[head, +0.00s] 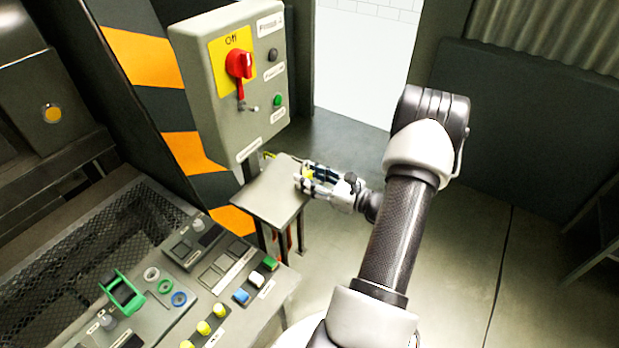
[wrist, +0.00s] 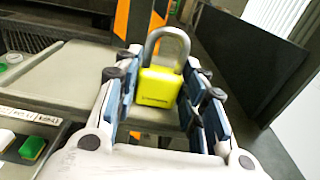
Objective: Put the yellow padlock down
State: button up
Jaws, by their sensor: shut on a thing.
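The yellow padlock (wrist: 158,88) with a grey shackle sits between the fingers of my gripper (wrist: 164,105) in the wrist view, upright with the shackle at the top. My gripper is shut on it. In the head view my gripper (head: 308,178) is at the right edge of a small grey side table (head: 272,193), and only a bit of the yellow padlock (head: 307,174) shows between the fingers. I cannot tell whether the padlock touches the table top.
A grey control box (head: 235,85) with a red rotary switch (head: 239,64) stands behind the small table. A bench panel (head: 188,262) with rings, yellow knobs and coloured blocks is at the front left. Open floor (head: 450,230) lies to the right.

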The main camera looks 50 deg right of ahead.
jog(key=o, duration=1.1)
jog(key=shift+f, duration=0.15)
jog(key=shift+r, duration=0.3)
jog(key=s, duration=0.4)
jog(key=s+p, duration=0.1)
jog(key=s, duration=0.3)
jog(key=s+d+p, duration=0.1)
jog(key=s, duration=0.3)
jog(key=shift+r, duration=0.15)
